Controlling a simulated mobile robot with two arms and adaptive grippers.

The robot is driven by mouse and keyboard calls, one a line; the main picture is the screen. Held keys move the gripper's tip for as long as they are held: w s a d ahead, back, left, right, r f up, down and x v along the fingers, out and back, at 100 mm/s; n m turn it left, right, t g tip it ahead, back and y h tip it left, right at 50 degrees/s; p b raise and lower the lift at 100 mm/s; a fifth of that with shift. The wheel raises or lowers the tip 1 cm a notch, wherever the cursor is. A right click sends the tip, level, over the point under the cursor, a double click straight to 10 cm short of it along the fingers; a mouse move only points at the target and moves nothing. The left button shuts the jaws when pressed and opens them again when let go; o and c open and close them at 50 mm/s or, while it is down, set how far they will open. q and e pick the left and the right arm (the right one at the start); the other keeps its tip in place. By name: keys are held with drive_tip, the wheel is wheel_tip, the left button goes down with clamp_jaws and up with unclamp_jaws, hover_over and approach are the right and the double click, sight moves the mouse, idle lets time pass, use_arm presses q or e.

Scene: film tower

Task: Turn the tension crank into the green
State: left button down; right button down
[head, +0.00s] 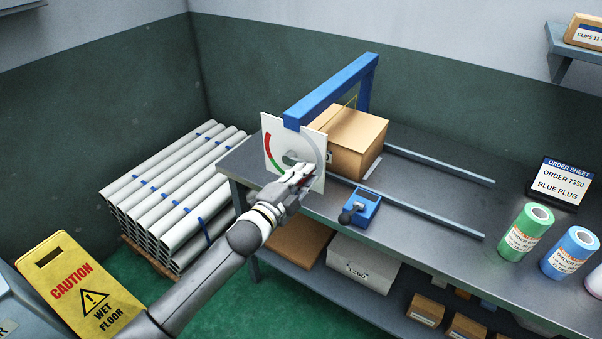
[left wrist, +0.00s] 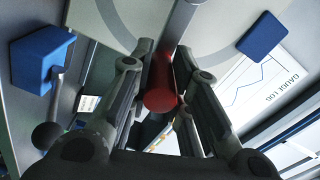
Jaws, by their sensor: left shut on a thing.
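The white dial plate (head: 273,126) stands upright at the left end of the bench under the blue frame. A red band shows on its left side, a short green one below it and a grey arc at the upper right. My left gripper (head: 301,174) is in front of the plate's lower right. In the left wrist view, the red crank handle (left wrist: 162,98) lies between the fingers of my left gripper (left wrist: 165,80), which are shut on it. The fingers hide part of the dial, and I cannot make out a pointer. My right gripper is not in view.
The blue frame (head: 335,88) arches over a cardboard box (head: 352,138). A blue device with a black knob (head: 366,208) sits on the bench just right of my gripper. Green (head: 522,235) and blue (head: 572,252) rolls stand farther right. A yellow caution sign (head: 80,285) stands at lower left.

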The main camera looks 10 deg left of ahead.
use_arm(q)
drive_tip(key=shift+w+a+f+m+b, duration=0.15)
drive_tip(key=shift+f+m+b, duration=0.45)
drive_tip(key=shift+f+m, duration=0.5)
drive_tip(key=shift+s+a+f+m+b, duration=0.15)
drive_tip(key=shift+f+m+b, duration=0.5)
drive_tip(key=shift+m, duration=0.85)
drive_tip(key=shift+w, duration=0.1)
drive_tip(key=c, duration=1.5)
unclamp_jaws()
drive_tip(key=shift+o, duration=0.4)
